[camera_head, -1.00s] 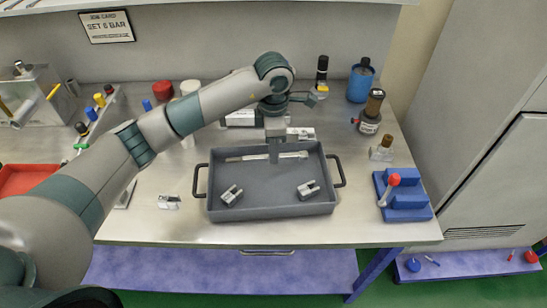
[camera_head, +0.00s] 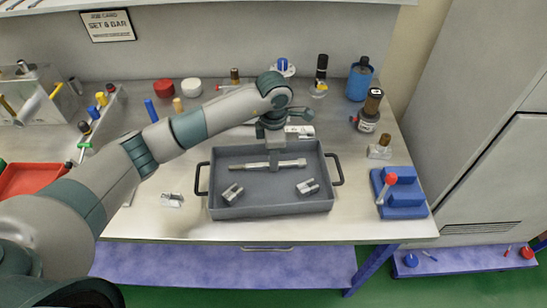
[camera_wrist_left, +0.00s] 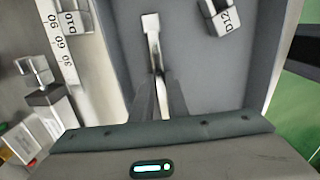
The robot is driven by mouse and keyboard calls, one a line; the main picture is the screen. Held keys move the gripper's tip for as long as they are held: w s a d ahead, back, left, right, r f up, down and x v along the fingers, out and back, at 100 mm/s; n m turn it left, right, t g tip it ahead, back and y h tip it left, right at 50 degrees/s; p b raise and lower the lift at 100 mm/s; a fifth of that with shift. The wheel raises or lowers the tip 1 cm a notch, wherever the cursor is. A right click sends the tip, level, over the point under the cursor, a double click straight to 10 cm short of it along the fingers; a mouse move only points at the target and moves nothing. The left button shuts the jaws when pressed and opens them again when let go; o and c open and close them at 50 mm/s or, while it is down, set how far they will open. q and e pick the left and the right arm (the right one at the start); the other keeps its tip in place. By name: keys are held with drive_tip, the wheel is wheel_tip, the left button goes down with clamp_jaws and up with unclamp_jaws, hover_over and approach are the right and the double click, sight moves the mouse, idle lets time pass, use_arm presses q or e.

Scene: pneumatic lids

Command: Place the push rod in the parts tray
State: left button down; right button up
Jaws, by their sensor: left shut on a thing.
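The push rod (camera_head: 240,167) is a slim silver rod lying across the picture within the grey parts tray's outline. My left gripper (camera_head: 273,165) points down over the tray (camera_head: 270,209) and is shut on the rod near its middle. In the left wrist view the rod (camera_wrist_left: 152,40) runs away from between the fingers (camera_wrist_left: 160,98), over the tray floor. Whether the rod touches the floor, I cannot tell. Two silver blocks, at left (camera_head: 232,192) and right (camera_head: 307,187), lie in the tray's front part. My right gripper is out of view.
A loose silver block (camera_head: 172,200) lies left of the tray. A blue stand with a red knob (camera_head: 400,200) is at right. Bottles (camera_head: 360,84) and a dark-capped canister (camera_head: 369,112) stand behind right. A red bin (camera_head: 30,180) is at far left.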

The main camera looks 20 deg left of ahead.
use_arm(q)
drive_tip(key=shift+f, duration=0.15)
drive_tip(key=c, duration=1.7)
unclamp_jaws()
drive_tip(key=shift+c, duration=0.2)
drive_tip(key=shift+r, duration=0.3)
drive_tip(key=shift+r, duration=0.3)
wheel_tip(320, 180, up, 11)
drive_tip(key=b, duration=0.4)
drive_tip(key=shift+b, duration=0.35)
drive_tip(key=shift+r, duration=0.1)
